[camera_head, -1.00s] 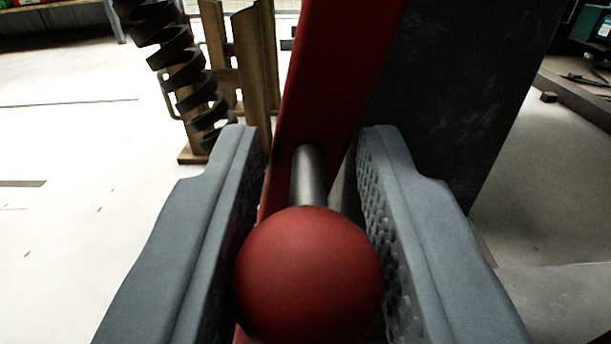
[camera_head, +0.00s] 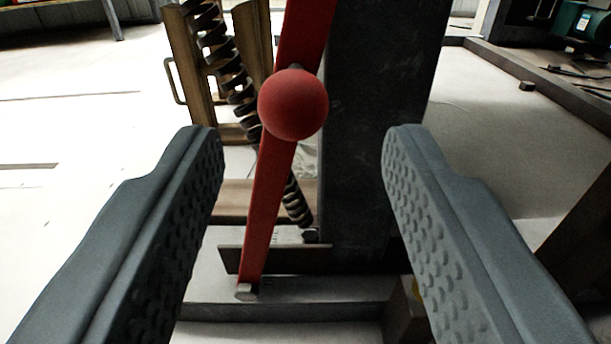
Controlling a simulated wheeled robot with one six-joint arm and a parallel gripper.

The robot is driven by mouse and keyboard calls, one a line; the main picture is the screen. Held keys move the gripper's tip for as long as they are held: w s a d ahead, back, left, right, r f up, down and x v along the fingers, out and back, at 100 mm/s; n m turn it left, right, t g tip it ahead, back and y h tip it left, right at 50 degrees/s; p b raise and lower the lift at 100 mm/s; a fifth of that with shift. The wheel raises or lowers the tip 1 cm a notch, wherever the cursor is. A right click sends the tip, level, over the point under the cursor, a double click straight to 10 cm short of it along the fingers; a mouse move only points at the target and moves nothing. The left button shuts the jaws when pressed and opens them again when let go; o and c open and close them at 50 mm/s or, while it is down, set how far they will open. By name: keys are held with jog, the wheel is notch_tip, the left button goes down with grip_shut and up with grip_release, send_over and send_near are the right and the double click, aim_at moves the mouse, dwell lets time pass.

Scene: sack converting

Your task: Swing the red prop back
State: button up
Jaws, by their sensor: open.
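The red prop (camera_head: 265,205) is a flat red bar. It slants from the top middle of the view down to a small metal pin near the bottom, leaning slightly to the right at its top. A red ball knob (camera_head: 293,104) sticks out from its upper part toward the camera. My gripper (camera_head: 303,140) is wide open, one grey textured finger on each side. The knob lies between the fingertips in the picture, apart from both, and seems to be beyond them. Nothing is held. The prop's top end is outside the view.
A dark upright post (camera_head: 372,140) stands right behind the prop. A coil spring (camera_head: 240,85) and brown steel uprights (camera_head: 188,75) are at left. A dark base beam (camera_head: 350,311) runs below. Pale floor (camera_head: 70,130) lies open at left.

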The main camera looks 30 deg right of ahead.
jog(key=v, duration=0.9)
jog(key=shift+s, duration=0.35)
jog(key=shift+a, duration=0.15)
